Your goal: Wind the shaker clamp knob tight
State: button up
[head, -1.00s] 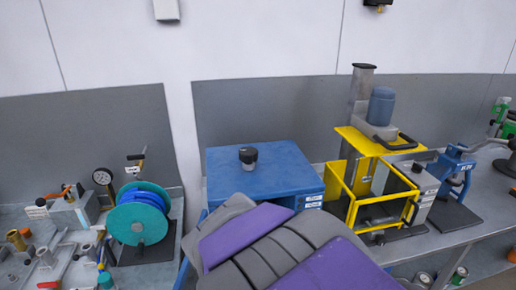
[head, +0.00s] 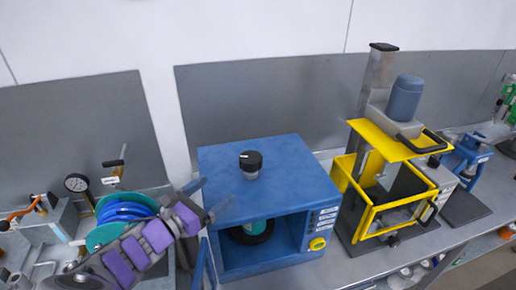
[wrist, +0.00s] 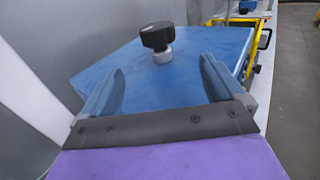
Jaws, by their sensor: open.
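The shaker is a blue box (head: 222,163) on the bench. Its clamp knob (head: 251,159) is black with a white mark and stands upright on a short grey collar on the top face. In the wrist view the knob (wrist: 158,37) is ahead of and above the gap between the fingertips. My gripper (head: 207,201) is at the left side of the box, its fingers pointing right towards it. In the wrist view my gripper (wrist: 160,82) is open and empty, with the blue top beyond. It does not touch the knob.
A yellow guarded frame with a motor (head: 405,98) stands right of the box. A teal hose reel (head: 105,235) and a pressure gauge (head: 77,184) are at the left, close to my arm. A grey backboard (head: 270,95) runs behind. Space above the box top is clear.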

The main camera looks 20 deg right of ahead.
aim_at(253, 158)
jog(key=shift+w+a, duration=0.2)
jog(key=shift+a, duration=0.05)
jog(key=shift+w+d, duration=0.15)
jog(key=shift+d, duration=0.05)
jog(key=b+x, duration=0.2)
jog(key=x, duration=1.5)
jog(key=shift+d+r, duration=0.1)
jog(key=shift+r, duration=0.1)
jog(key=shift+c, duration=0.7)
jog(key=c, duration=0.8)
jog(key=shift+r, duration=0.1)
